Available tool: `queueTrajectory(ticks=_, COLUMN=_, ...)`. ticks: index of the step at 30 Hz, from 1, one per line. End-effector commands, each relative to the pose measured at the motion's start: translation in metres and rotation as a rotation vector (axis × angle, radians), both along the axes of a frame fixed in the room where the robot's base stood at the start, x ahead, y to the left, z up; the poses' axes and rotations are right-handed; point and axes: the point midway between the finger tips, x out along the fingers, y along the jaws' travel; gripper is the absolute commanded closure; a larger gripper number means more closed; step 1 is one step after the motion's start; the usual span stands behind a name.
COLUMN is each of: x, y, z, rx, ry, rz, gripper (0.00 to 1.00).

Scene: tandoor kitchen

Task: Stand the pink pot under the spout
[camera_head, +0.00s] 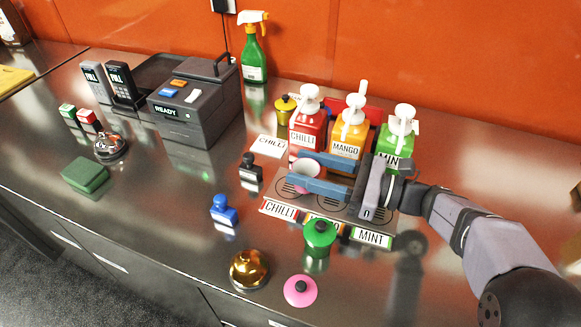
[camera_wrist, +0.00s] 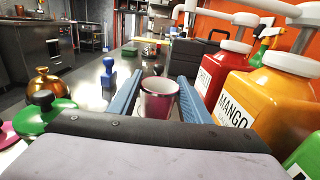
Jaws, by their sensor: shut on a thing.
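The pink pot (camera_head: 303,178) is between the blue fingers of my gripper (camera_head: 296,169), which is shut on it. In the wrist view the pot (camera_wrist: 158,104) looks upright and open at the top, with a pale inside. It is in front of the red CHILLI pump bottle (camera_head: 307,130), over the left part of the grey tray (camera_head: 340,208) with ring marks. I cannot tell whether its base touches the tray. The orange MANGO bottle (camera_head: 347,138) and green MINT bottle (camera_head: 397,147) stand to the right, each with a white pump spout. The pink lid (camera_head: 300,290) lies near the front edge.
A green pot (camera_head: 320,234) stands at the tray's front edge, by the name labels. A gold bell (camera_head: 249,269) is in front. The counter's left middle is mostly clear.

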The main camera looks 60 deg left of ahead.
Motion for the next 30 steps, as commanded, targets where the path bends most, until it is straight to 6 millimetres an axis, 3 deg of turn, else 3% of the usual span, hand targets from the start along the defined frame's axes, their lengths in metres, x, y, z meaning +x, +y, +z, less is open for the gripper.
queueTrajectory(ticks=8, x=-0.03, y=0.028, z=0.002, rx=0.001, ry=0.001, rz=0.004, gripper=0.87)
queueTrajectory(ticks=12, x=-0.027, y=0.027, z=-0.013, rx=-0.001, ry=0.002, rz=0.0, gripper=0.87)
queueTrajectory(ticks=25, x=-0.027, y=0.027, z=-0.019, rx=0.001, ry=0.001, rz=0.001, gripper=0.87)
queueTrajectory(ticks=26, x=-0.027, y=0.027, z=-0.019, rx=0.0, ry=0.0, rz=0.001, gripper=0.51)
queueTrajectory(ticks=28, x=-0.027, y=0.027, z=-0.018, rx=0.0, ry=0.0, rz=0.001, gripper=0.37)
queueTrajectory(ticks=30, x=-0.027, y=0.027, z=-0.018, rx=0.0, ry=0.0, rz=0.001, gripper=0.37)
